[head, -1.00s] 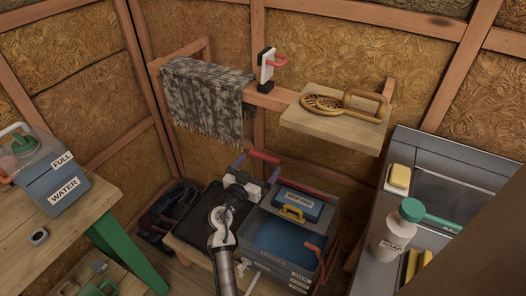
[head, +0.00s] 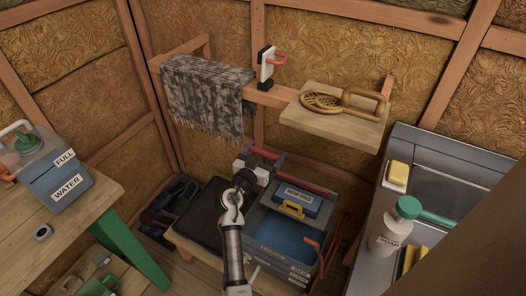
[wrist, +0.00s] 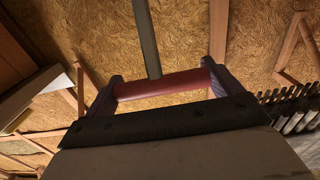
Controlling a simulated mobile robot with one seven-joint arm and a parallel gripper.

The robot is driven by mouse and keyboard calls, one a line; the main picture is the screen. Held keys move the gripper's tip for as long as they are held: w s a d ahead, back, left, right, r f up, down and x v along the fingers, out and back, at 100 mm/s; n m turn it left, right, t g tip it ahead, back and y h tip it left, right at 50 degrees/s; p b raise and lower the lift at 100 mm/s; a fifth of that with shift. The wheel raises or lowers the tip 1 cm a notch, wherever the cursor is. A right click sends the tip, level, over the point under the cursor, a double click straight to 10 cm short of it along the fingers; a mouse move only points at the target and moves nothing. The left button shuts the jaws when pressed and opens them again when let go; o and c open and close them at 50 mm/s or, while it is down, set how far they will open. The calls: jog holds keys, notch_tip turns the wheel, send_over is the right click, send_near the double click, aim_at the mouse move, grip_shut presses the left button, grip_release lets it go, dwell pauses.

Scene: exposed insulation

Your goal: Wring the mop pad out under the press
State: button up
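A blue piece labelled "MOP PAD" (head: 300,196) sits at the back of a grey-blue tub (head: 268,251), with a yellow handle (head: 293,210) in front of it. Blue shows inside the tub, and an orange lever is at its right side. A red bar (head: 314,187) runs along the back of the tub.
A black tray (head: 203,215) lies left of the tub. A wall shelf (head: 335,123) holds wicker items above, beside a hanging grey cloth (head: 208,98). A counter with a soap bottle (head: 391,230) stands at right, a wooden table with a water container (head: 58,185) at left.

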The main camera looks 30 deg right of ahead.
jog(key=shift+a+f+b, duration=0.1)
jog(key=shift+f+b, duration=0.2)
jog(key=shift+b, duration=0.35)
jog(key=shift+c, duration=0.3)
jog(key=a+b, duration=0.1)
jog(key=b, duration=0.3)
jog(key=s+a+f+t+h+b, duration=0.1)
jog(key=b, duration=0.3)
jog(key=s+a+f+h+b, duration=0.1)
jog(key=b, duration=0.3)
jog(key=shift+a+f, duration=0.2)
jog(key=shift+r, duration=0.1)
